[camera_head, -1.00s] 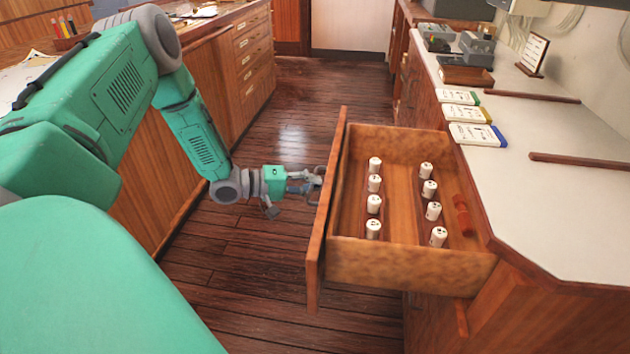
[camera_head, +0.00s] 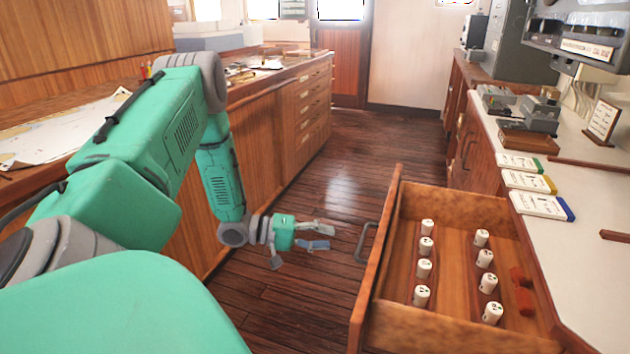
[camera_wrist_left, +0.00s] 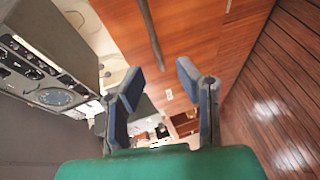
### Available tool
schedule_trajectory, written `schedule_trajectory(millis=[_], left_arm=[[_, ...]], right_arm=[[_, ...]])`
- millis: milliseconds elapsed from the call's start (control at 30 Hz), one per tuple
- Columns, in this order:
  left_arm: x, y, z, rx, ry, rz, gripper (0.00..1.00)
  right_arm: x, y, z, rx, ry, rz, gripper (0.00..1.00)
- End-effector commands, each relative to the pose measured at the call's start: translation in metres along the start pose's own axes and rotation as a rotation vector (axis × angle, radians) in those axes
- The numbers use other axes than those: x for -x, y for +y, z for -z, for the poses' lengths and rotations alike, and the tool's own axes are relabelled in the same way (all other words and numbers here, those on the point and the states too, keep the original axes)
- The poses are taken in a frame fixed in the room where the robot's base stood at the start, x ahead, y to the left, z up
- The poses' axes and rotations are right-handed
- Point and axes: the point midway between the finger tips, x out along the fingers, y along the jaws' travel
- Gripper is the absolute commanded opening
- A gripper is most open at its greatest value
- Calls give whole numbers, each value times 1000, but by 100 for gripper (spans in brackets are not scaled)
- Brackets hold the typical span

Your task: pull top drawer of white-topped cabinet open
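The top drawer (camera_head: 452,333) of the white-topped cabinet (camera_head: 590,215) stands pulled out, its inside in plain view. It holds two rows of small white cylinders (camera_head: 424,268) and some red pieces (camera_head: 521,290) at the right. A dark bar handle (camera_head: 366,243) sits on the drawer's front panel. My left gripper (camera_head: 328,236) is left of the handle, apart from it, with its fingers spread and nothing between them. In the left wrist view its two blue-grey fingers (camera_wrist_left: 160,95) are apart, with a dark bar (camera_wrist_left: 150,35) on a wooden panel beyond. My right gripper is not seen.
A wooden counter with drawers (camera_head: 312,105) runs along the left, with a chart (camera_head: 65,130) on top. Labelled cards (camera_head: 540,205) and grey devices (camera_head: 525,110) lie on the white top. The wooden floor (camera_head: 345,165) between is clear.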

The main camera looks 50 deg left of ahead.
Motion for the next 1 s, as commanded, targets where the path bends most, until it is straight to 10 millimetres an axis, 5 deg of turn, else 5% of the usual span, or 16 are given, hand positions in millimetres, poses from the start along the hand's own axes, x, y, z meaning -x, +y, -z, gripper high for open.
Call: schedule_trajectory(millis=[233, 1000], left_arm=[[24, 0, 0, 0, -1, 1, 30], [26, -1, 0, 2, 0, 0, 30]], right_arm=[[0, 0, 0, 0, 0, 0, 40], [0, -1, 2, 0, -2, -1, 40]])
